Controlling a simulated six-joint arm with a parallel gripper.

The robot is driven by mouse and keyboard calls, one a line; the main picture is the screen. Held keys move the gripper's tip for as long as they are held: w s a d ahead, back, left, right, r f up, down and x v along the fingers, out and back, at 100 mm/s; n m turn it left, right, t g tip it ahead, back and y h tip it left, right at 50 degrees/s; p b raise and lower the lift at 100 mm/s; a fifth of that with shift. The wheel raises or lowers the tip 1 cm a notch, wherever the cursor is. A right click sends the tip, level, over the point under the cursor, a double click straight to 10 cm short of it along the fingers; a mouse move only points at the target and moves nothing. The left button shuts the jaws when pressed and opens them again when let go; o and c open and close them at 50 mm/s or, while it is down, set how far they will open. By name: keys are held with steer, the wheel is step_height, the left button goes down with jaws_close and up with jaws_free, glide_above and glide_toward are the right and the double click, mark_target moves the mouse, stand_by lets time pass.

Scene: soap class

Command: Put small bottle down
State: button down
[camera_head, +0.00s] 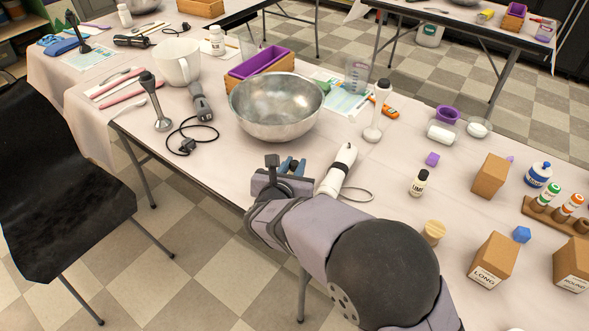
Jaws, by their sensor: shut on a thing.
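A small bottle (419,184) with a black cap and a pale label stands upright on the table, well to the right of my gripper. My gripper (281,169) is at the table's front edge, below the metal bowl. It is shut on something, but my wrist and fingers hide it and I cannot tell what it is.
A large metal bowl (276,108) stands just beyond my gripper. A white-and-black tool (338,168) is close to its right. A white blender (377,112) stands farther back. Cardboard boxes (490,174) are at the right. Some table is bare between the bowl and the small bottle.

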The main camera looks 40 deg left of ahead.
steer(key=shift+f, duration=0.7)
steer(key=shift+f, duration=0.25)
steer(key=c, duration=1.6)
jaws_free()
steer(key=shift+r, duration=0.1)
steer(key=shift+c, duration=0.2)
steer(key=shift+r, duration=0.1)
steer(key=shift+s+r, duration=0.1)
steer(key=shift+r, duration=0.05)
steer(key=v, duration=1.1)
steer(key=shift+s+r, duration=0.2)
steer(key=shift+s, duration=0.1)
steer(key=shift+d, duration=0.1)
